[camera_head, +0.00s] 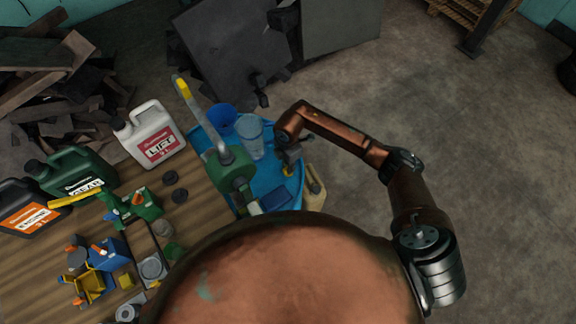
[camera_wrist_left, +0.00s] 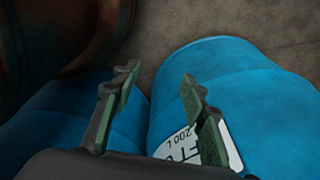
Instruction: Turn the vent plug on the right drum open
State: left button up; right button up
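A blue drum top (camera_head: 298,186) shows in the head view, mostly covered by items and my right arm. My right gripper (camera_head: 288,163) points down over its right part. A small yellow spot (camera_head: 288,172) shows at its fingertips; I cannot tell if it is the vent plug or whether the fingers hold it. In the left wrist view two blue drums stand side by side, a left one (camera_wrist_left: 60,112) and a right one (camera_wrist_left: 240,85) with a white "200 L" label. My left gripper (camera_wrist_left: 158,85) is open and empty in front of them. It does not show in the head view.
Cups, one blue (camera_head: 222,118) and one clear (camera_head: 250,135), and a green can (camera_head: 235,172) with a spout stand at the drum top. A beige can (camera_head: 314,188) stands to its right. A wooden table (camera_head: 205,205) with canisters lies left.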

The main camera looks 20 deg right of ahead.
grip_shut()
pick_arm(q)
jog(key=shift+s, duration=0.6)
